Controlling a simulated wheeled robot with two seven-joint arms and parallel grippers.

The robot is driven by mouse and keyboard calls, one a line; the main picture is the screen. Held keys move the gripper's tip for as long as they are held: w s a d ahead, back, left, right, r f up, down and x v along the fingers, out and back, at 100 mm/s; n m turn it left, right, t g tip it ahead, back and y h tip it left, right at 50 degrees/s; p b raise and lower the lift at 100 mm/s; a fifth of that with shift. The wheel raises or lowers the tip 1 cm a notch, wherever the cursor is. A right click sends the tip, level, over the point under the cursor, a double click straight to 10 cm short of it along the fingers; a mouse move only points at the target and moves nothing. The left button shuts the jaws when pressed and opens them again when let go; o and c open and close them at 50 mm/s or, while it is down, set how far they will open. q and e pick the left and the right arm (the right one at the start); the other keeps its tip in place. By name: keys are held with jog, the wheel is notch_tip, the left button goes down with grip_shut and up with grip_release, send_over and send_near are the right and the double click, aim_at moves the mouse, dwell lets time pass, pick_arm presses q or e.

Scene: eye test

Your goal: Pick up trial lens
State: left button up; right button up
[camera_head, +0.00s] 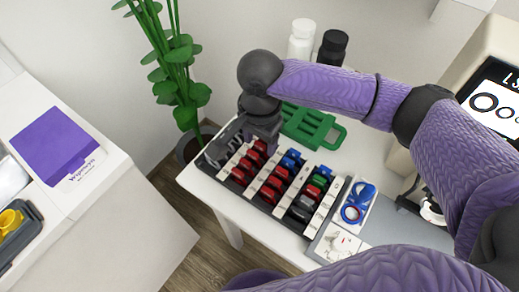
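A dark lens tray (229,186) on the white table holds several upright trial lenses in rows, with red (272,194), blue (291,160), green (318,181) and dark grey (300,213) grips. My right gripper (228,143) points down at the back-left end of the tray, very close to the lenses there. Its fingertips blend with dark shapes in that row, so I cannot tell whether it touches or holds a lens. My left gripper is not in view.
A green rack (306,127) lies behind the tray, with a white bottle (301,39) and a black bottle (332,50) farther back. Blue-ringed items (357,203) lie right of the tray. A potted plant (181,75) stands left. My purple arm covers much of the right side.

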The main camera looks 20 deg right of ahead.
jog(key=c, duration=0.7)
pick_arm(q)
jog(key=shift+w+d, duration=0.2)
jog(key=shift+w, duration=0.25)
pick_arm(e)
grip_shut()
jog(key=shift+r, duration=0.1)
